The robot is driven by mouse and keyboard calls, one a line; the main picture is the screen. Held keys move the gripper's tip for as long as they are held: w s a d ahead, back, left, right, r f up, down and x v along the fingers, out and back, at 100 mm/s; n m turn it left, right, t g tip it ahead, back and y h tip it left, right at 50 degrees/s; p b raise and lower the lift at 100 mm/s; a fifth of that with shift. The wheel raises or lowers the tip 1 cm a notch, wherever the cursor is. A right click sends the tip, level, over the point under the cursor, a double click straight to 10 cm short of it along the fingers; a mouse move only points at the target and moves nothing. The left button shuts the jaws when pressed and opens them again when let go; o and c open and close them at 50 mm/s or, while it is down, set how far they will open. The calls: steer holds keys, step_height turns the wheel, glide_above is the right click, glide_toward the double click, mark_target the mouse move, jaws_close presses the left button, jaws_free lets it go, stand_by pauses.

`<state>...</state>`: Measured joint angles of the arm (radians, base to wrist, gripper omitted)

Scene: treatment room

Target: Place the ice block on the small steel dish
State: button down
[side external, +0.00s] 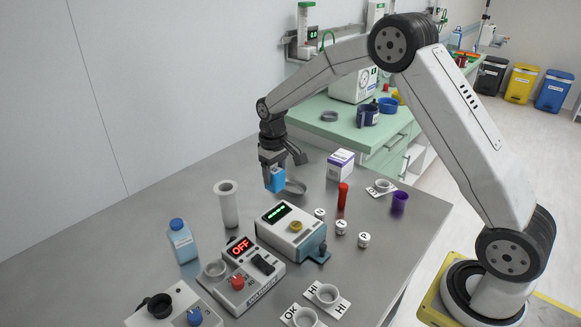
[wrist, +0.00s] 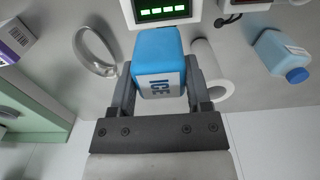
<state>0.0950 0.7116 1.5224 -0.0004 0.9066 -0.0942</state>
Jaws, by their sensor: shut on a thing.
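The ice block is a blue block (side external: 275,180) with a white ICE label. It also shows in the wrist view (wrist: 158,50), between the two fingers. My gripper (side external: 272,170) is shut on it, with a finger on each side. The small steel dish (side external: 295,187) is on the grey table, just right of the block in the side view. In the wrist view the dish (wrist: 82,60) is left of the block, apart from it. The block hides no part of the dish's rim in the wrist view. The block's height above the table is hard to tell.
A white cylinder (side external: 228,205), a device with a green display (side external: 291,230), and a white and purple box (side external: 340,164) stand around the dish. A red tube (side external: 342,196) and small lettered jars (side external: 341,227) are to the right. A blue bottle (side external: 182,241) is at left.

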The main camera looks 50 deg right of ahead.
steer(key=s+d+r, duration=0.3)
steer(key=s+d, duration=0.8)
steer(key=d, duration=0.1)
steer(key=w+d+f, duration=0.4)
steer(key=w+f, duration=0.5)
steer(key=w, duration=0.4)
steer(key=shift+w, duration=0.15)
steer(key=shift+w+f, duration=0.15)
steer(key=shift+f, duration=0.8)
steer(key=shift+w+f, duration=0.1)
steer(key=shift+f, duration=0.8)
steer(key=shift+f, duration=0.6)
